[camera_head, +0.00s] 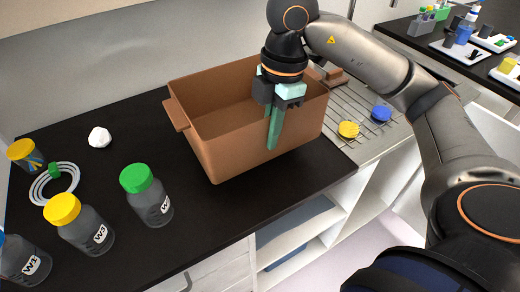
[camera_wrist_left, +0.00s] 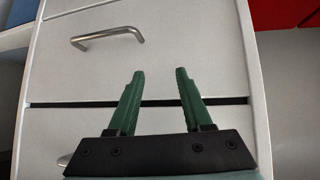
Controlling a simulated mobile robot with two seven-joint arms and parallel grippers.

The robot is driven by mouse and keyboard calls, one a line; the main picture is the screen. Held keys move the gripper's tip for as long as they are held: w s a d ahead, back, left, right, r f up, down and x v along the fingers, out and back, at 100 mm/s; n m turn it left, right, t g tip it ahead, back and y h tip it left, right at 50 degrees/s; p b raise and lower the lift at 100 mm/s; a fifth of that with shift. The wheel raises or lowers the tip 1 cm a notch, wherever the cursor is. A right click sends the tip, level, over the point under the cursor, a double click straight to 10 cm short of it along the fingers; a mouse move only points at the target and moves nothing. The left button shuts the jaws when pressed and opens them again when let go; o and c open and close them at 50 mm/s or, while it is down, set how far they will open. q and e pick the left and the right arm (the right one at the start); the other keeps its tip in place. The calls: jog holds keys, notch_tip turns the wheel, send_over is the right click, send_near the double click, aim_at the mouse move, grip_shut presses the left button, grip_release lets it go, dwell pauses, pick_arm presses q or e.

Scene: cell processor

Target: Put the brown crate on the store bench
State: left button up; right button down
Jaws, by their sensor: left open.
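The brown crate (camera_head: 220,150) is an open, empty-looking box in the head view, at the right end of the black bench top. Its side handle (camera_head: 176,114) sticks out to the left. My right gripper (camera_head: 272,135) is at the crate's front wall, right of its middle. One green finger hangs down in front of that wall; the other is mostly hidden, so its grip on the wall is unclear. My left gripper (camera_wrist_left: 160,72) is open and empty in the left wrist view, facing white drawers (camera_wrist_left: 190,55). It is not in the head view.
Bottles with a green cap (camera_head: 135,178) and yellow cap (camera_head: 62,208) stand left of the crate. A white lump (camera_head: 99,137) and coiled tubing (camera_head: 54,184) lie behind them. A ribbed drainer (camera_head: 365,105) with yellow (camera_head: 348,129) and blue (camera_head: 381,113) caps is at right.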

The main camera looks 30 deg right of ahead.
aim_at(260, 151)
jog(key=shift+w+a+f, duration=0.45)
jog(key=shift+w+f, duration=0.2)
jog(key=shift+f, duration=0.2)
jog(key=shift+w+a+f, duration=0.1)
jog(key=shift+f, duration=0.85)
jog(key=shift+w+a+f, duration=0.1)
jog(key=shift+f, duration=0.8)
jog(key=c, duration=1.5)
grip_release()
jog(key=shift+f, duration=0.2)
jog(key=o, duration=0.4)
jog(key=shift+r, duration=0.1)
jog(key=shift+o, duration=0.2)
